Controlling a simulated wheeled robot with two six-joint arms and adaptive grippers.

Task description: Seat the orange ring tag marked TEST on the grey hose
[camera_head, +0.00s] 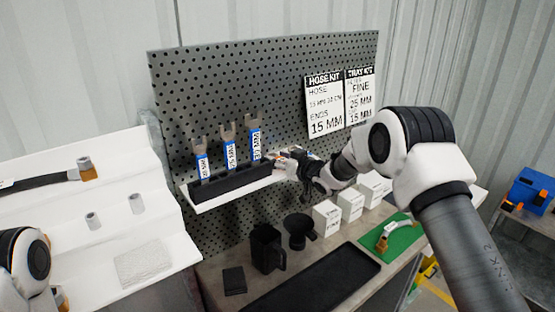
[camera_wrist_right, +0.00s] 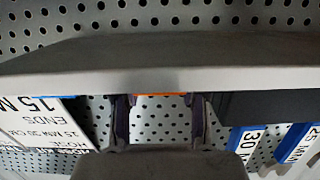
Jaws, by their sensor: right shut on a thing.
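My right gripper (camera_head: 305,170) is at the right end of the small shelf on the pegboard. In the right wrist view its two fingers (camera_wrist_right: 160,115) stand on either side of a thin orange strip, the orange ring tag (camera_wrist_right: 160,95), mostly hidden behind the shelf edge. A speck of orange tag (camera_head: 284,154) shows by the fingers in the head view; the TEST mark cannot be read. A short pale grey hose (camera_head: 388,234) with a brass-coloured end lies on a green mat (camera_head: 407,239). My left gripper is out of view.
The shelf (camera_head: 225,196) bears a black rack (camera_head: 232,180) with three blue-labelled wrenches. Below are white boxes (camera_head: 327,217), a black mug (camera_head: 267,248), a black funnel-like cup (camera_head: 299,230) and a black tray (camera_head: 315,283).

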